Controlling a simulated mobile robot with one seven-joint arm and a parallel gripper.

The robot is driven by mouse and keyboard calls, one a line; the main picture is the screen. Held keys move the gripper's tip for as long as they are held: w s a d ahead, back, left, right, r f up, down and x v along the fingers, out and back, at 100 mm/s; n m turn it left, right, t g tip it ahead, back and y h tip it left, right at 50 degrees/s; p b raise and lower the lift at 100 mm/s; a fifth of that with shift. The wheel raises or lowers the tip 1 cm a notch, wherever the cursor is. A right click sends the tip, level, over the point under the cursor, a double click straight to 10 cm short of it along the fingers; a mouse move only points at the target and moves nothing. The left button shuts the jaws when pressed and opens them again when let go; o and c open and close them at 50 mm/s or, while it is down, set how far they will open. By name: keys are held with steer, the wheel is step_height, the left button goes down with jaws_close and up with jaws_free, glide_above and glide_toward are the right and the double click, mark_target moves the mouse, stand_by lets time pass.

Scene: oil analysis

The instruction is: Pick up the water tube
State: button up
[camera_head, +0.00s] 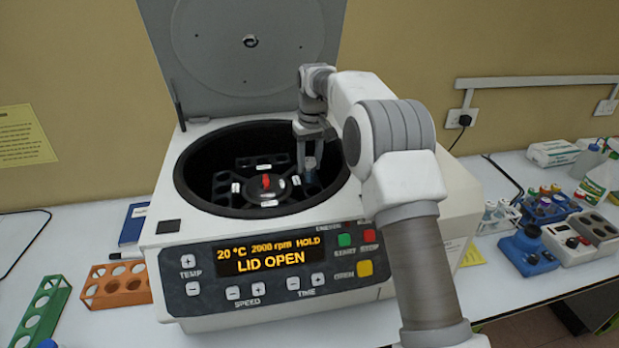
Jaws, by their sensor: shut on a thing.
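My gripper (314,148) reaches down into the right side of the open centrifuge's bowl. It is shut on a small tube with a bluish-grey top (310,163), which I take to be the water tube. Only the tube's upper end shows; I cannot tell whether its lower part is still in a rotor slot. The centrifuge (170,240) has its lid (250,85) raised, and its display reads "LID OPEN". The rotor (262,186) has a red knob in its middle and several dark slots around it.
An orange rack (117,284) and a green rack (42,312) stand at the front left. At the right are tube racks (548,207), a blue device (528,250), a grey-topped block (588,240) and bottles (602,178). The bowl's dark wall closely surrounds my gripper.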

jaws_close()
step_height(320, 180, up, 18)
steer(key=p, duration=0.5)
stand_by(0.3)
